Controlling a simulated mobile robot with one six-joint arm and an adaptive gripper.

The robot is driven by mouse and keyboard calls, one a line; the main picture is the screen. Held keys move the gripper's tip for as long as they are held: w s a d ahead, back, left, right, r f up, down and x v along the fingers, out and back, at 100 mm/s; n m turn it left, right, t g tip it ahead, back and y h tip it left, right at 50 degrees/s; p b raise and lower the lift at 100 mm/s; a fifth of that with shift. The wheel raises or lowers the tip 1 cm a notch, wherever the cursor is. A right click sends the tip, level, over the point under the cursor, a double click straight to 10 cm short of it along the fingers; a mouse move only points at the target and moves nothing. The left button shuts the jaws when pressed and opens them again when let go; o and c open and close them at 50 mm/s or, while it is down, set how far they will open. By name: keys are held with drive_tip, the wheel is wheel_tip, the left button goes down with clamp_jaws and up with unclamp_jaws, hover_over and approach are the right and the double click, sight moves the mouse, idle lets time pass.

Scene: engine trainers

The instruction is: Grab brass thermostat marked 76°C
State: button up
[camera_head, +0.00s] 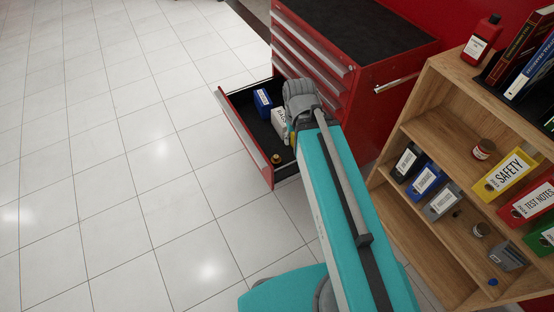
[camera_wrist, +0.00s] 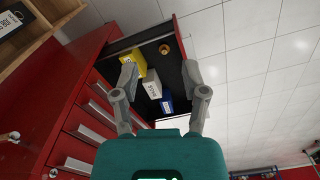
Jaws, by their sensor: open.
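A small round brass-coloured part (camera_head: 277,158), which looks like the thermostat, sits in the open drawer near its front right corner. It also shows in the wrist view (camera_wrist: 165,49), beyond my fingertips. Its marking is too small to read. My gripper (camera_wrist: 160,67) is open and empty above the drawer, its fingers spread apart. The brass part is apart from both fingers.
The open red drawer (camera_head: 243,137) also holds a blue box (camera_head: 262,103), a white box (camera_head: 280,122) and a yellow box (camera_wrist: 133,62). The red cabinet (camera_head: 372,105) stands behind. A wooden shelf (camera_head: 437,72) with binders and jars is at right. The tiled floor at left is clear.

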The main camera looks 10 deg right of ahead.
drive_tip(key=o, duration=0.4)
drive_tip(key=shift+w+f, duration=0.1)
drive_tip(key=shift+o, duration=1)
drive_tip(key=shift+w+f+b, duration=0.1)
drive_tip(key=shift+f+b, duration=0.15)
drive_tip(key=shift+b, duration=0.1)
drive_tip(key=n+b, duration=2)
drive_tip(key=b, duration=1.8)
hover_over(276, 156)
wheel_tip(276, 156, down, 38)
drive_tip(key=shift+a+r, duration=0.15)
wheel_tip(276, 156, down, 9)
drive_tip(key=b, duration=0.8)
drive_tip(key=shift+r, duration=0.2)
drive_tip(key=shift+f, duration=0.1)
